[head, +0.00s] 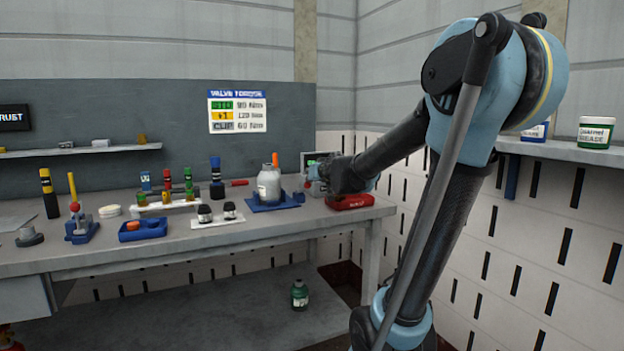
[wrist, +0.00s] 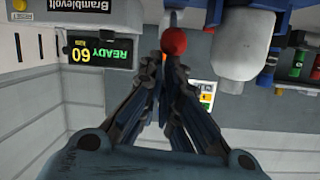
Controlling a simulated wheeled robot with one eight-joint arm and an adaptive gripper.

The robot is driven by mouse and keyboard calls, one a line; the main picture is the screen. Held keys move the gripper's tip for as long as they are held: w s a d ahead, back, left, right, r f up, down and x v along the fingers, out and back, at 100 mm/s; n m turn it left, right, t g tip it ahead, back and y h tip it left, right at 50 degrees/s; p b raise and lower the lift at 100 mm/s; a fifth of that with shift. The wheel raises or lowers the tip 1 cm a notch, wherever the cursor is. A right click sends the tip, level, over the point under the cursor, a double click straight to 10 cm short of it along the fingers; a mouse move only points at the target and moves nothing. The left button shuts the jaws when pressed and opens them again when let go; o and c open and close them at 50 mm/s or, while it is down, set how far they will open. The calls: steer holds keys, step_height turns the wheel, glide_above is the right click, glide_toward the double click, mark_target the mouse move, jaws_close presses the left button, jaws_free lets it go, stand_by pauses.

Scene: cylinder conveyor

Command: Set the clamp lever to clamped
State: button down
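The clamp lever shows in the wrist view as a red ball knob (wrist: 174,41) on a short stem, hanging from the top in this upside-down picture. It belongs to the blue fixture (head: 262,207), which holds a grey bottle-shaped cylinder (head: 268,184); the cylinder also shows in the wrist view (wrist: 236,55). My gripper (wrist: 164,62) has its fingertips close together with a narrow gap, right at the knob. Whether they touch it I cannot tell. Nothing is held between them.
A display reading READY 60 (wrist: 92,52) is beside my gripper. A red box (head: 350,202) lies below it at the bench's right end.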

steer(key=shift+s+f, duration=0.35)
steer(key=shift+f, duration=0.05)
steer(key=r, duration=0.1)
steer(key=w+r, duration=0.2)
steer(key=r, duration=0.1)
steer(key=shift+w+a+r, duration=0.1)
steer(key=shift+w+a, duration=0.05)
steer(key=s+d, duration=0.3)
steer(key=s, duration=0.6)
steer(key=shift+d+r, duration=0.2)
steer(key=shift+r, duration=0.25)
steer(key=shift+s, duration=0.1)
steer(key=s+d+f+g+h, duration=0.1)
steer(key=s+d+f+g, duration=0.2)
steer(key=s+f, duration=0.7)
steer(key=s+d+f+m+g+h, duration=0.1)
steer(key=s+f+g, duration=0.4)
steer(key=s+f, duration=0.5)
steer(key=s+d+f+g+h, duration=0.2)
steer(key=s+d+f+g, duration=0.2)
steer(key=s+f, duration=0.5)
steer(key=shift+s+d+f+m, duration=0.4)
steer(key=shift+d+f, duration=0.45)
steer(key=shift+d, duration=0.1)
